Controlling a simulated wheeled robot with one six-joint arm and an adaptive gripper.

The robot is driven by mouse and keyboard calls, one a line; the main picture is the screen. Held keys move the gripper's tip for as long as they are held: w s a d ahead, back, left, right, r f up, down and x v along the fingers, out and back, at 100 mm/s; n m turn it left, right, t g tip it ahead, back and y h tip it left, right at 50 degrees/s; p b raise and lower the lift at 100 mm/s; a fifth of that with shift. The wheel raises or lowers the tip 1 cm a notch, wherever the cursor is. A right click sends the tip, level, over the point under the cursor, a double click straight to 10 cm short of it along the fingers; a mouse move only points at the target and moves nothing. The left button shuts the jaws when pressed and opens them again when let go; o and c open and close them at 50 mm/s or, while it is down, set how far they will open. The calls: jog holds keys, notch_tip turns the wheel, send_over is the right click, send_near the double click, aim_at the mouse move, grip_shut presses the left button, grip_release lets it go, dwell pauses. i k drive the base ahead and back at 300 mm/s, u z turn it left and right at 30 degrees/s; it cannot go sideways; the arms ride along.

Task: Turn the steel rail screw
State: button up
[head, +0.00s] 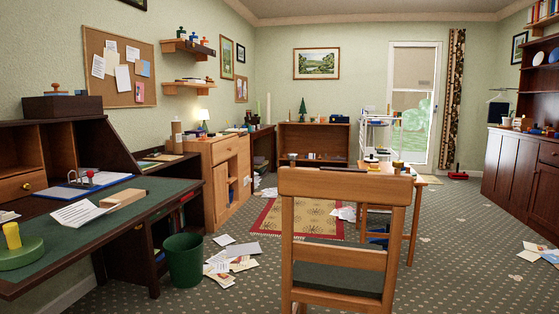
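I cannot make out a steel rail screw anywhere in the head view. A blue-edged board (62,189) with small metal arches and a red knob (89,174) lies on the green-topped desk at the left; I cannot tell whether any screw is on it. A round green base (20,256) with a yellow peg (12,234) stands at the desk's near left corner. My gripper is not in view.
A wooden chair (343,187) blocks the near middle, with a small table (412,211) behind it. A green bin (184,262) and scattered papers (232,265) lie beside the desk (120,209). Patterned carpet (465,255) is mostly clear at right, before a dark cabinet (517,171).

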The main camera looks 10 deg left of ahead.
aim_at(292, 157)
jog(key=u, duration=0.55)
jog(key=i, duration=0.6)
jog(key=u, duration=0.4)
